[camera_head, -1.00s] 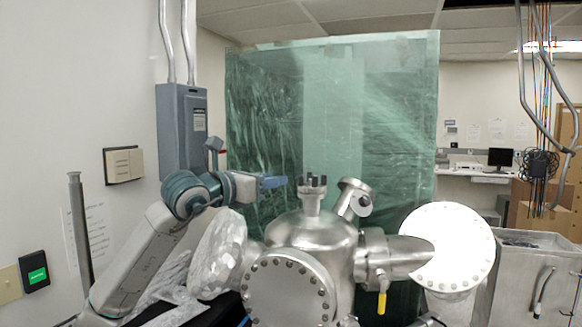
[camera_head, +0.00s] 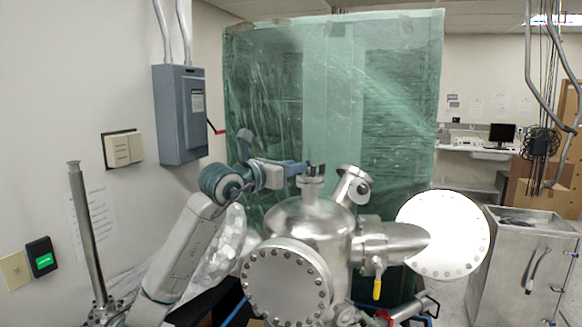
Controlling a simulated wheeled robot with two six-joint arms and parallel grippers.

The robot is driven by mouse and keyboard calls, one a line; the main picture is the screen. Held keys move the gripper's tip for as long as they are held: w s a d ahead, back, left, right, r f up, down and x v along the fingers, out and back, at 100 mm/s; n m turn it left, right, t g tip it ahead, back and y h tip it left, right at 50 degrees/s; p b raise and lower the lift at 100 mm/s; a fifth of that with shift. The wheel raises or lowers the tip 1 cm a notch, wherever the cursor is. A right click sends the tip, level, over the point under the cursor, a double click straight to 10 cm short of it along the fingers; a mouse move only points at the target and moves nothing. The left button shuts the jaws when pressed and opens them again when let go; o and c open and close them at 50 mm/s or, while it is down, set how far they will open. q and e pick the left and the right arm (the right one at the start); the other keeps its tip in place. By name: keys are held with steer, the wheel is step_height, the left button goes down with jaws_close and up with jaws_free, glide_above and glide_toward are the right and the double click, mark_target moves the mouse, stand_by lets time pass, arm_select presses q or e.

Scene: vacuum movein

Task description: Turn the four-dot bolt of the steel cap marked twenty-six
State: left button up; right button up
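A steel vacuum chamber (camera_head: 310,220) stands in the middle. Its front is a round steel cap (camera_head: 284,283) ringed with bolts. A narrow top port (camera_head: 311,188) carries dark upright bolts (camera_head: 315,170) on its rim. A bright bolted disc (camera_head: 441,235) caps the right side arm. No number or dot marks are legible on any cap. My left gripper (camera_head: 295,168) reaches in from the left, its blue fingers beside the top port's bolts. Whether it touches a bolt, or is open or shut, I cannot tell. My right gripper is not in view.
A small angled port (camera_head: 352,186) stands close right of the top port. A yellow valve handle (camera_head: 377,289) hangs below the side arm. Crumpled foil (camera_head: 222,247) lies behind my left arm. A green sheet (camera_head: 333,110) hangs behind. A metal cabinet (camera_head: 515,265) stands right.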

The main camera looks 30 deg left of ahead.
arm_select(q)
jaws_close()
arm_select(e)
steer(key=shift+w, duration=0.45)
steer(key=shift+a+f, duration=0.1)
